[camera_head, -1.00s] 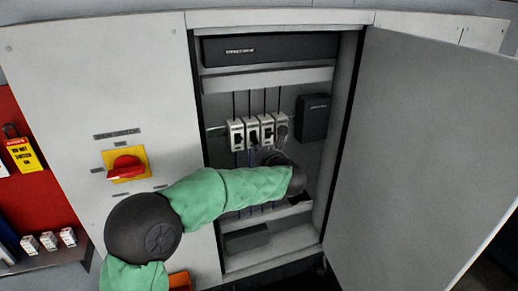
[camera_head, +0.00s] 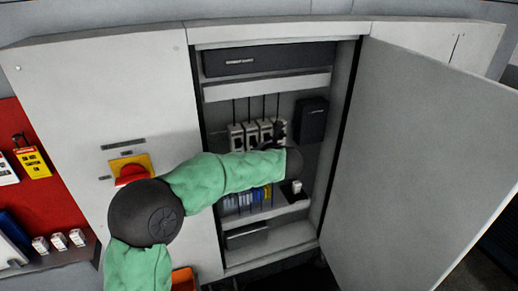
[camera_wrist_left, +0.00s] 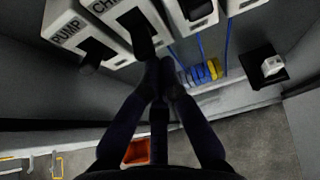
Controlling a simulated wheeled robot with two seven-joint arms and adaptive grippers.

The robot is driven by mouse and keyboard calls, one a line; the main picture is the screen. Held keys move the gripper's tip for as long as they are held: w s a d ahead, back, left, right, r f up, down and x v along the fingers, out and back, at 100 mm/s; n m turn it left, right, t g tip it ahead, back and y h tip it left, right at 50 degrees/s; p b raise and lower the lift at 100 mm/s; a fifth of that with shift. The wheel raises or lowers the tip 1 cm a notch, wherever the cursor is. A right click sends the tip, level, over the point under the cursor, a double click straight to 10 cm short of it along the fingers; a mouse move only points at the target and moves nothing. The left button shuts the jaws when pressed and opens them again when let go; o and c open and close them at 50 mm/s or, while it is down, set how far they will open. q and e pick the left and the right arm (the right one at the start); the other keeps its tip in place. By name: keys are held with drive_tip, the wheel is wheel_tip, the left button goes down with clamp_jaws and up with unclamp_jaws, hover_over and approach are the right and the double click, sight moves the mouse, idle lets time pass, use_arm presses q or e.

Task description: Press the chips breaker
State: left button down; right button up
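The chips breaker (camera_wrist_left: 122,22) is a white block with a dark toggle and a label partly readable as "CH". In the left wrist view it sits right of the breaker labelled PUMP (camera_wrist_left: 70,27). In the head view a row of white breakers (camera_head: 236,138) is mounted inside the open cabinet. My left gripper (camera_wrist_left: 160,72) has its dark fingers together and empty. Its tips appear just below the chips toggle; I cannot tell whether they touch. In the head view the dark gripper (camera_head: 277,135) overlaps the right end of the row. My right gripper is out of view.
The cabinet door (camera_head: 425,160) stands open at the right. A black box (camera_head: 311,120) is mounted right of the breakers. Blue and yellow terminals (camera_head: 262,193) lie below them. A red rotary switch (camera_head: 131,174) is on the left panel, partly behind my arm.

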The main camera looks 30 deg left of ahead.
use_arm(q)
drive_tip(key=shift+r+h+p, duration=0.2)
drive_tip(key=shift+h+p, duration=0.1)
drive_tip(key=shift+p, duration=0.4)
drive_tip(key=shift+r, duration=0.1)
drive_tip(key=shift+r+p, duration=0.5)
drive_tip(key=shift+r, duration=0.2)
drive_tip(key=shift+f, duration=0.15)
